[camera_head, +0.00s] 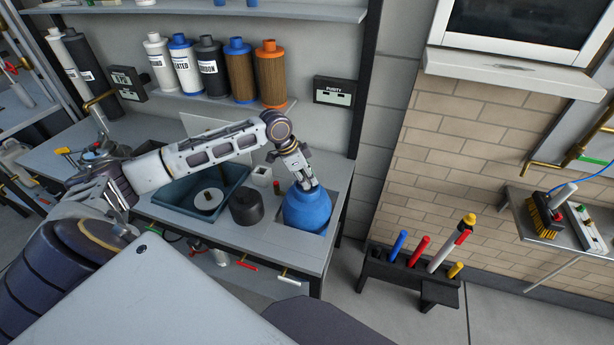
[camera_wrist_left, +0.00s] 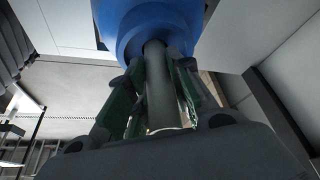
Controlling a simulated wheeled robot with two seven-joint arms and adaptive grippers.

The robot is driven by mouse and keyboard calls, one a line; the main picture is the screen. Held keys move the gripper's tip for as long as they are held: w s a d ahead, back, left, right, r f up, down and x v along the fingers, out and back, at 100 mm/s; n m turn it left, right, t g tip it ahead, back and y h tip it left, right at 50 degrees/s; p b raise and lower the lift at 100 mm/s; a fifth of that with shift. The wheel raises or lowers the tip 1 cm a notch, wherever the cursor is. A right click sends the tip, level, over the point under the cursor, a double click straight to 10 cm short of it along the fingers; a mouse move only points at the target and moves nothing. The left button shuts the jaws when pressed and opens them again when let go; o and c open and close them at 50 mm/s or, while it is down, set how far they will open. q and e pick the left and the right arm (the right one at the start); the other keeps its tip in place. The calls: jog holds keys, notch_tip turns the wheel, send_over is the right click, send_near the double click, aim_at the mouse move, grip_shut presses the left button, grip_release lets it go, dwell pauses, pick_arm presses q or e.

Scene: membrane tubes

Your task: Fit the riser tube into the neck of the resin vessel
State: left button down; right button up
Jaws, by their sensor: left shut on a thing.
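The resin vessel (camera_head: 306,212) is a blue rounded vessel standing in a recess at the right end of the bench. My left gripper (camera_head: 308,186) is directly over its top, pointing down. In the left wrist view my left gripper (camera_wrist_left: 160,95) is shut on a grey tube (camera_wrist_left: 158,105), the riser tube, held between its two green-lined fingers. The tube's far end meets the blue neck of the vessel (camera_wrist_left: 150,28). It looks lined up with the neck, but how deep it sits inside is hidden. My right gripper is not in view.
Left of the vessel are a black pot (camera_head: 247,208), a white cup (camera_head: 262,176) and a dark blue tray (camera_head: 172,195) holding a white disc (camera_head: 208,198). Filter cartridges (camera_head: 210,66) line the shelf behind. A low black rack (camera_head: 408,277) stands on the floor at right.

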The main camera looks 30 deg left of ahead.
pick_arm(q)
jog(key=shift+f, duration=0.15)
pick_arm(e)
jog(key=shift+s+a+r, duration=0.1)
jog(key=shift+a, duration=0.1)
pick_arm(q)
jog(key=c, duration=1.3)
grip_release()
jog(key=shift+f, duration=0.1)
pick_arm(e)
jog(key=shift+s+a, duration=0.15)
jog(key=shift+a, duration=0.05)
pick_arm(q)
jog(key=shift+r, duration=0.2)
